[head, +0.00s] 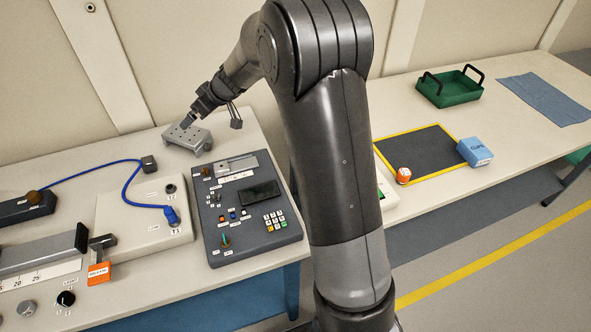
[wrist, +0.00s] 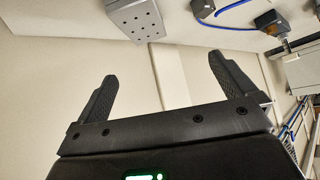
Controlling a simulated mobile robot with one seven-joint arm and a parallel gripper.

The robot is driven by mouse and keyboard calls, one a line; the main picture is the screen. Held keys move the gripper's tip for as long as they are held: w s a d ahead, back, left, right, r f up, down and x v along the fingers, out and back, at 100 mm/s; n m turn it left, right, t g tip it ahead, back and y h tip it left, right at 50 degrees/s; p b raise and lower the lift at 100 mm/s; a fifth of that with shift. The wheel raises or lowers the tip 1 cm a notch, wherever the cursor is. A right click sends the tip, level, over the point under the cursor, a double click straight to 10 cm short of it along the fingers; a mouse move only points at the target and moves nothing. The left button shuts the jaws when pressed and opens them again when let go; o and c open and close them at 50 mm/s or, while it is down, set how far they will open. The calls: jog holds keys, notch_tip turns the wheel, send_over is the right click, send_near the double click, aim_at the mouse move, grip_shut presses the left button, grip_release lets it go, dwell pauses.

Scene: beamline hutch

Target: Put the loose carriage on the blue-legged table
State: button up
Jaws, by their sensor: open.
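The loose carriage, a grey block with small holes in its top (head: 187,138), sits near the far edge of the left table (head: 262,128). That table shows blue below its top. In the wrist view the carriage (wrist: 135,18) is at the top, ahead of the fingertips and left of their middle. My gripper (head: 188,121) is over the carriage in the head view. In the wrist view my gripper (wrist: 160,68) is open with nothing between its fingers, and a gap shows to the carriage. The head view does not show clearly whether they touch.
A dark control panel (head: 225,238), a pale block with a blue cable (head: 130,185) and a rail with an orange tag (head: 98,274) crowd the left table. The right table holds a dark yellow-edged mat (head: 425,150), a blue box (head: 475,152), a green tray (head: 450,98) and a blue cloth (head: 545,100).

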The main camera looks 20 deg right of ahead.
jog(key=s+d+r+m+h, duration=0.1)
jog(key=s+d+r, duration=0.1)
jog(key=s+r, duration=0.6)
jog(key=s+d+r+m+h, duration=0.1)
jog(key=s+d+r+m, duration=0.2)
jog(key=s, duration=0.8)
jog(key=s+d+m+h, duration=0.2)
jog(key=s+d, duration=0.2)
jog(key=s, duration=0.7)
jog(key=s+d+m+h, duration=0.2)
jog(key=s+d, duration=0.3)
jog(key=s, duration=0.6)
jog(key=shift+r+g, duration=0.15)
jog(key=shift+g, duration=0.15)
